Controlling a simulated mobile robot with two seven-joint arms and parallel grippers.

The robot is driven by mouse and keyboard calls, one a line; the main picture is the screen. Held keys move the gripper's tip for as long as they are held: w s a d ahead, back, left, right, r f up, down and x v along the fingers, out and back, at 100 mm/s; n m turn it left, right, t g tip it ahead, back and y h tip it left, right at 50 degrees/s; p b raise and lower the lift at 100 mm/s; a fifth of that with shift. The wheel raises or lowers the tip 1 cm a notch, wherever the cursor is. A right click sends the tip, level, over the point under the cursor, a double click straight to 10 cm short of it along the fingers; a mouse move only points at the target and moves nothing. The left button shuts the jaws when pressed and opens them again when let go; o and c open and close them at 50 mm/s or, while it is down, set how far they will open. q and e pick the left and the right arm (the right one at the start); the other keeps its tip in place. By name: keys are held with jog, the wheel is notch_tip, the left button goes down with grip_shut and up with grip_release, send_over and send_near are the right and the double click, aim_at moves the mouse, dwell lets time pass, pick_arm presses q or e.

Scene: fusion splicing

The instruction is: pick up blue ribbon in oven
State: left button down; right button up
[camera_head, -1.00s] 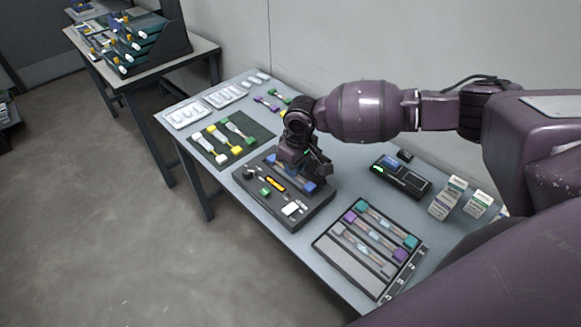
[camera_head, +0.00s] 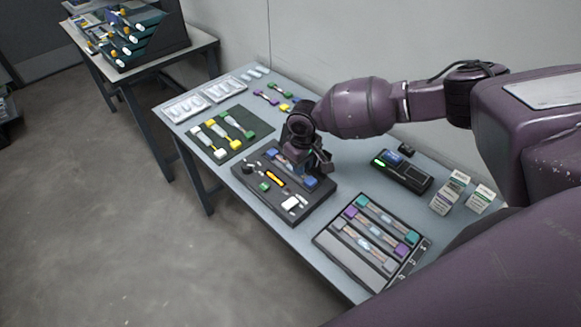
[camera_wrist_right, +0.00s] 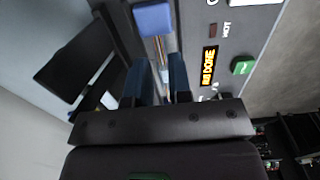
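The oven (camera_head: 257,197) is a dark box on the table, with an orange display and a green button. The blue ribbon lies along its back part, with blue end blocks (camera_head: 271,154) showing left and right of my gripper. My right gripper (camera_head: 304,172) is over the oven at the ribbon, pointing down. In the right wrist view, the gripper's two dark fingers (camera_wrist_right: 158,82) stand apart, with the thin ribbon (camera_wrist_right: 160,48) between them and a blue end block (camera_wrist_right: 153,18) beyond. Contact with the ribbon cannot be told. The left gripper is not in view.
A tray with several ribbons (camera_head: 330,240) lies to the right of the oven. A black device (camera_head: 403,176) and small boxes (camera_head: 450,192) stand behind it. A dark mat with green and yellow ribbons (camera_head: 238,147) is to the left. The wall runs behind the table.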

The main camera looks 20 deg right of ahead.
jog(key=shift+f, duration=1.5)
grip_shut()
